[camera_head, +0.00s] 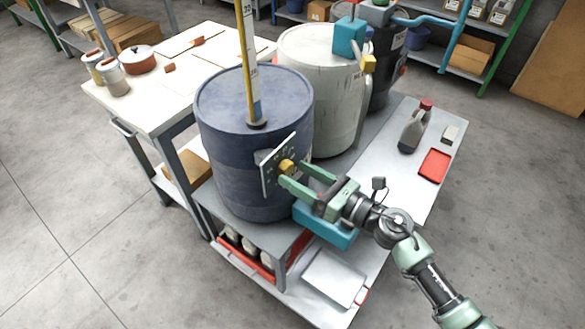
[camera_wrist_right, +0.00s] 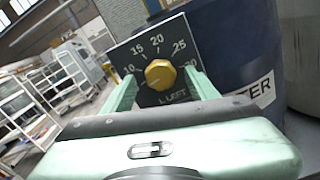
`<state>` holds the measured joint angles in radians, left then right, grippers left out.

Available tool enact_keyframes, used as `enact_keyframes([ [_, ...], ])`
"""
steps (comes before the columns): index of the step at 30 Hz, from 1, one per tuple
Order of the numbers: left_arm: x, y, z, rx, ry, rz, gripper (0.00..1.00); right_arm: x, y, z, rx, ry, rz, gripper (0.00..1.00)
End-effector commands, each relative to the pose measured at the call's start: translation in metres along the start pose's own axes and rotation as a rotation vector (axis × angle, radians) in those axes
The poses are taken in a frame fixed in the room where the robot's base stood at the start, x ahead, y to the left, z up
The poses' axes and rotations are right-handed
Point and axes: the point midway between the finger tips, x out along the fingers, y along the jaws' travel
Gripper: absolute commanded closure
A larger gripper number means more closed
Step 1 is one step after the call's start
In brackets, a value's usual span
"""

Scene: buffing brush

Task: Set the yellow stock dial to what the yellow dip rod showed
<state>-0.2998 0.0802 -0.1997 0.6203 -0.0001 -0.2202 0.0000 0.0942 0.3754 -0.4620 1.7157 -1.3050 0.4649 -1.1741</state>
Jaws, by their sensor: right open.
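The yellow stock dial (camera_head: 287,167) is a round knob on a dark plate (camera_head: 268,178) at the front of the blue drum (camera_head: 245,190). In the right wrist view the yellow knob (camera_wrist_right: 160,74) sits among numbers from 10 to 30; I cannot tell its pointer's setting for sure. My right gripper (camera_head: 294,174) is open, its fingers on either side of the knob; I cannot tell whether they touch it. The yellow dip rod (camera_head: 247,70) stands upright in the drum's top beside a pale scale strip, whose marks are too small to read. My left gripper is out of view.
A white drum (camera_head: 320,85) stands close behind the blue one. A dark bottle (camera_head: 415,128) and a red tray (camera_head: 434,166) are on the bench at right. A white table (camera_head: 155,110) with pots is at left. A teal block (camera_head: 325,228) lies below my right gripper.

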Motion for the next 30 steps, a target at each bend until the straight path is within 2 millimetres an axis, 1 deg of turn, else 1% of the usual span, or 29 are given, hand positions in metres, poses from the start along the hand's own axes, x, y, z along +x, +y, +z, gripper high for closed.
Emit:
enact_keyframes([
  [1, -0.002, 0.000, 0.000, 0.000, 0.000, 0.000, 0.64, 0.008, 0.000, 0.002, 0.001, -0.002, -0.001, 0.41],
  [6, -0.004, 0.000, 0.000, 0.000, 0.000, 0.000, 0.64, 0.020, -0.001, 0.001, 0.001, -0.001, -0.001, 0.41],
  [14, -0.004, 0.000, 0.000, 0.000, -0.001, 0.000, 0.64, 0.022, -0.001, 0.000, 0.002, 0.000, -0.001, 0.41],
  [15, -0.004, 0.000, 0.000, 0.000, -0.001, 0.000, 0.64, 0.021, -0.001, 0.000, 0.002, 0.000, -0.001, 0.46],
  [17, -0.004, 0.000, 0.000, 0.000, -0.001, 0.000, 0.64, 0.021, -0.001, 0.000, 0.002, 0.000, -0.001, 0.63],
  [18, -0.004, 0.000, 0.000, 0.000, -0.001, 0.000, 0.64, 0.021, -0.001, 0.000, 0.002, 0.000, -0.002, 0.74],
  [21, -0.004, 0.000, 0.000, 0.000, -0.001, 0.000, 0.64, 0.021, -0.001, 0.000, 0.002, 0.000, -0.002, 1.00],
  [30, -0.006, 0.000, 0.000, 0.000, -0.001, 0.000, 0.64, 0.021, -0.001, 0.000, 0.035, 0.000, -0.002, 1.00],
])
